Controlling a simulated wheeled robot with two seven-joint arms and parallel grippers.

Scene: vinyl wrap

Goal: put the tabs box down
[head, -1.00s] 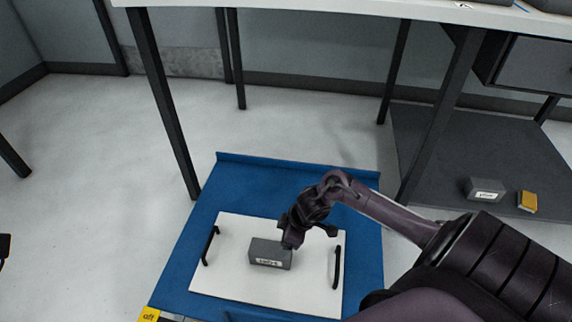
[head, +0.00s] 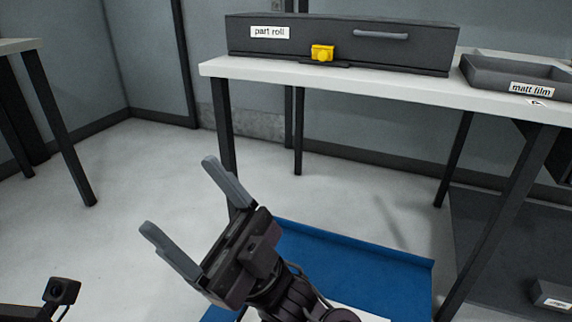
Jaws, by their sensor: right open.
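My right gripper (head: 182,197) is raised in front of the blue mat, its two grey fingers wide apart with nothing between them. No box that I can make out as the tabs box is in view now. The grey labelled box that stood on the white board a second ago is below the picture or behind my arm. Only a sliver of the white board (head: 368,312) shows at the bottom, on the blue mat (head: 365,265). My left gripper's fingers are not in view.
A white-topped table (head: 400,92) stands behind. It carries a dark case labelled "part roll" (head: 400,50) with a yellow piece (head: 322,54), and a grey "matt film" tray (head: 535,75). A grey labelled box (head: 553,297) sits lower right. Pale floor (head: 110,235) is clear at left.

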